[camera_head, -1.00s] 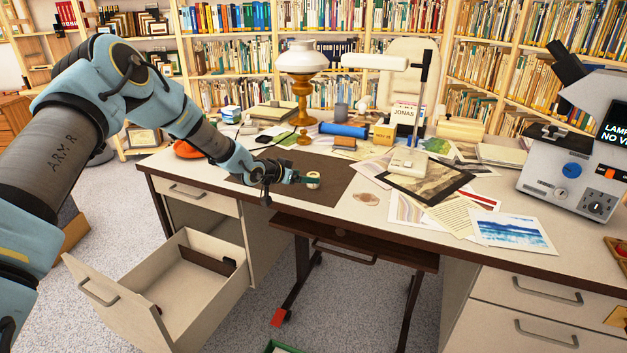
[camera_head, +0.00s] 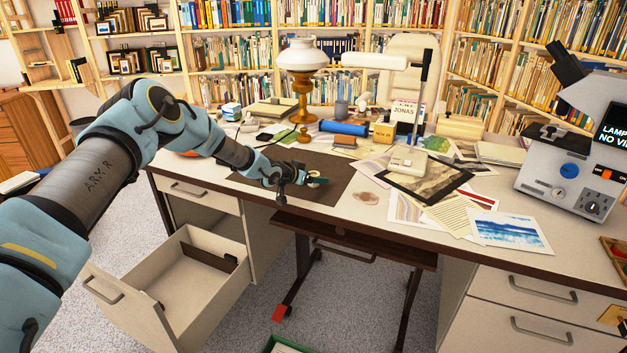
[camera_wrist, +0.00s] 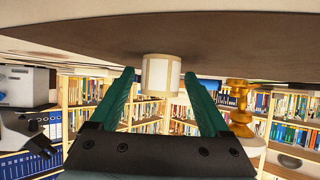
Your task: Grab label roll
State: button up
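The label roll (camera_wrist: 161,75), a short cream cylinder with a tan edge, shows in the wrist view, which is upside down. It stands on the dark desk mat (camera_head: 335,188), mostly hidden in the head view by my gripper (camera_head: 316,181). In the wrist view, the green fingers of my gripper (camera_wrist: 158,80) are open, one on each side of the roll. Small gaps show between the fingers and the roll, so I see no firm contact.
Papers and a framed print (camera_head: 425,181) lie to the right. An open drawer (camera_head: 200,280) juts out below the desk.

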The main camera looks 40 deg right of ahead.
grip_shut()
dwell(0.4)
